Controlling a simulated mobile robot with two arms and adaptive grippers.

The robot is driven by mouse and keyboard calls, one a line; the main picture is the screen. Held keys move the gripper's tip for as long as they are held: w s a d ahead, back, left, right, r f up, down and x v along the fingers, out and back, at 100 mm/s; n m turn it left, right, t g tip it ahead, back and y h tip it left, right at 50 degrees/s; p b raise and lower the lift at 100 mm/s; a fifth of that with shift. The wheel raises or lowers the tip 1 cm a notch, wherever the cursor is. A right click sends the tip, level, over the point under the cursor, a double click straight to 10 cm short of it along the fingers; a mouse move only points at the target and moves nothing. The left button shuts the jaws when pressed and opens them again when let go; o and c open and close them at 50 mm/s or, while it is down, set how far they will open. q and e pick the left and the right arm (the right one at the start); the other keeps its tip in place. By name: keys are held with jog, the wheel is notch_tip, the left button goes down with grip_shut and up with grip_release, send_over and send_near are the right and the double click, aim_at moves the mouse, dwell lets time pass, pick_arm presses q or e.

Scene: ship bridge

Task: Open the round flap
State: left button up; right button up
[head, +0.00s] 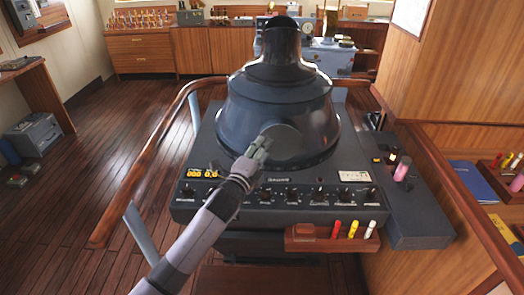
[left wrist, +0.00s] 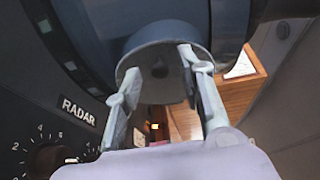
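The round flap (head: 284,139) is a dark grey disc on the front of the radar's conical viewing hood (head: 277,90). In the left wrist view the flap (left wrist: 162,88) shows close up, with a dark spot in its middle. My left gripper (head: 262,149) is at the flap's lower left edge in the head view. In the left wrist view its two fingers (left wrist: 160,66) are spread apart, with tips overlapping the disc's left and right sides. I cannot tell whether they touch it. My right gripper is in neither view.
The radar console (head: 195,150) has a row of knobs below the hood. A small tray (head: 302,243) with coloured markers juts from its front edge. A wooden handrail (head: 134,178) curves round the console. The floor (head: 85,150) to the left is mostly open.

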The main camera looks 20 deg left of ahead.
pick_arm(q)
grip_shut()
dwell(0.3)
dwell(0.5)
